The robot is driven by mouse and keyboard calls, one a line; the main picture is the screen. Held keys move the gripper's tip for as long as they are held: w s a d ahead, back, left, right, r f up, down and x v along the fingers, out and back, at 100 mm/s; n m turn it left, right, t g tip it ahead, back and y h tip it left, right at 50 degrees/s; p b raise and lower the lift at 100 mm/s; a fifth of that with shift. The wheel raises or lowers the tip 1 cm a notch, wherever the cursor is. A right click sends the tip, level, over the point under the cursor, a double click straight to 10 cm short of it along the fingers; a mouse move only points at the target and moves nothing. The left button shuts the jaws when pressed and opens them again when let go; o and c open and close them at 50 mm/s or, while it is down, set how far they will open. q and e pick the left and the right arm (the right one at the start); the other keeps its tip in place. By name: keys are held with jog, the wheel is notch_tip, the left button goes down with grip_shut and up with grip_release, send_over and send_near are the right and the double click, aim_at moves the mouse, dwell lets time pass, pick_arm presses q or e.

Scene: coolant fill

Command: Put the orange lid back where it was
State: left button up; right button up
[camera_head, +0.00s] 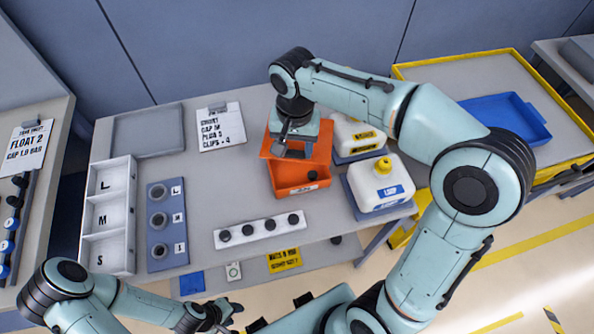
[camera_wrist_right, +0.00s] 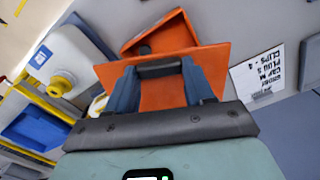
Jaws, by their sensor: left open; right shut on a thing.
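The orange lid (camera_head: 324,142) is in my right gripper (camera_head: 291,148), which is shut on it. It also shows between the fingers in the right wrist view (camera_wrist_right: 163,96). The lid is over the rear part of the orange box (camera_head: 298,189). The front of the box is uncovered, with a small dark round thing (camera_head: 313,175) inside. The box also shows beyond the lid in the right wrist view (camera_wrist_right: 186,30). I cannot tell whether lid and box touch. My left gripper (camera_head: 228,314) is open and empty near the bottom edge, in front of the table.
White jugs with yellow caps (camera_head: 382,190) stand close right of the box. A white strip with several dark knobs (camera_head: 258,231) lies in front. A paper sheet (camera_head: 222,128) and a grey tray (camera_head: 148,131) lie to the left. A white L/M/S organiser (camera_head: 108,216) is at far left.

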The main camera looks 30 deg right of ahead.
pick_arm(q)
jog(key=shift+s+f+b, duration=0.45)
jog(key=shift+s+f, duration=0.1)
jog(key=shift+f, duration=0.2)
pick_arm(e)
notch_tip(320, 180, down, 11)
jog(key=shift+f+b, duration=0.45)
jog(key=shift+f, duration=0.1)
pick_arm(q)
jog(key=shift+s+f, duration=0.3)
jog(key=shift+f, duration=0.25)
pick_arm(e)
jog(key=o, duration=1.1)
jog(key=shift+c, duration=0.2)
pick_arm(q)
jog(key=shift+r, duration=0.1)
pick_arm(e)
jog(key=shift+r, duration=0.2)
notch_tip(320, 180, up, 12)
jog(key=shift+w+r+p, duration=0.1)
jog(key=shift+r+p, duration=0.15)
jog(key=shift+p, duration=0.9)
jog(key=shift+r, duration=0.25)
pick_arm(q)
jog(key=w+r, duration=0.2)
jog(key=shift+r, duration=0.4)
pick_arm(e)
jog(key=shift+f, duration=0.1)
